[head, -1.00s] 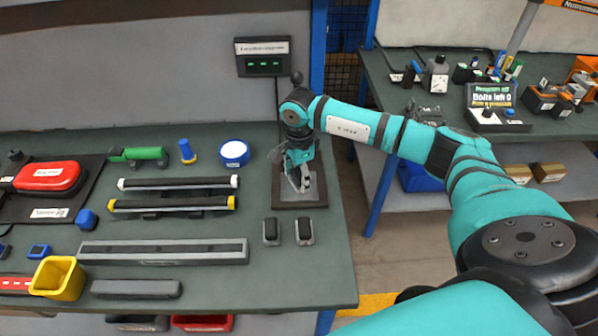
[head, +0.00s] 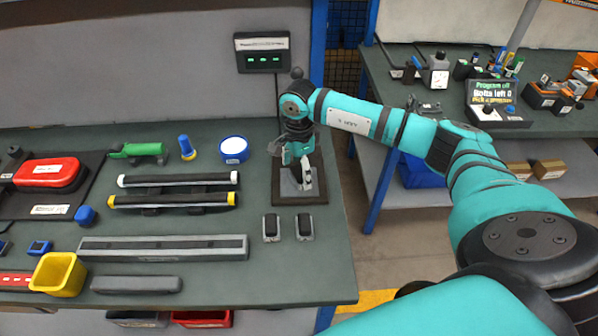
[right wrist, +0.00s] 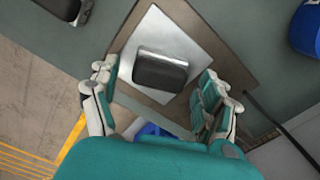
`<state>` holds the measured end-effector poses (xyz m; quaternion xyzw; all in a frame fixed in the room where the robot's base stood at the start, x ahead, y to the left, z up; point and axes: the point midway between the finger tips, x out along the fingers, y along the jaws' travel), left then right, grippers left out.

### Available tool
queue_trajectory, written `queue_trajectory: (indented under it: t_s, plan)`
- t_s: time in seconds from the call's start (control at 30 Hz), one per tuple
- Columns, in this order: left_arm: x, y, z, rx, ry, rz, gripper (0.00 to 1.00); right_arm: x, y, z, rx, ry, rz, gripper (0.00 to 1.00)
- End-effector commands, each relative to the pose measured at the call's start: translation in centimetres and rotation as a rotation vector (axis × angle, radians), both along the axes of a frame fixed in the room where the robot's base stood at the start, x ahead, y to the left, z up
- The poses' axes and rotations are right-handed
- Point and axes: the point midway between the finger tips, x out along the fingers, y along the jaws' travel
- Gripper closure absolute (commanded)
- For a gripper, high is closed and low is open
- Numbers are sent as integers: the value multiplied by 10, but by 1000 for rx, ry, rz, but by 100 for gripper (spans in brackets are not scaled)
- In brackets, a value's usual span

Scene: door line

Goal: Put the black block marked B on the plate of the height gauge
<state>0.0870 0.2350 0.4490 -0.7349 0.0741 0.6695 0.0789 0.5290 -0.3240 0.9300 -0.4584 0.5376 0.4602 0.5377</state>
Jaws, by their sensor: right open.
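A black block (right wrist: 161,70) lies on the square silver plate (right wrist: 153,28) of the height gauge in the right wrist view. No letter can be read on it. The gauge's dark base (head: 299,199) is at the right end of the bench in the head view. My right gripper (right wrist: 158,100) is open, its fingers on either side and nearer the camera than the block, and apart from it. In the head view this gripper (head: 303,179) is over the plate and hides the block. My left gripper is not in view.
Two black-topped pieces in grey holders (head: 271,228) (head: 304,227) stand in front of the gauge. A blue-and-white round tub (head: 234,151) is left of it. A display with green lights (head: 262,53) hangs behind. The bench's right edge is close.

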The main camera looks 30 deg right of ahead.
Motion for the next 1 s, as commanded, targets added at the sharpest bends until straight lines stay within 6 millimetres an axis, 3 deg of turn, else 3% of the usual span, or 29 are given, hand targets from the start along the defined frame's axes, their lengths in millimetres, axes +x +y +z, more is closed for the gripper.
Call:
queue_trajectory:
  t_s: [0.3,0.5,0.7,1.0]
  plan:
    - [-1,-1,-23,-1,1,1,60,1,-1,65,-1,-6,-1,20]
    - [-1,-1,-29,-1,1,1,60,1,-1,97,-2,-4,0,20]
    - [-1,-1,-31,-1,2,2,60,0,0,109,-1,0,0,20]
    - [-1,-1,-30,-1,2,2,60,0,0,109,-1,0,0,20]
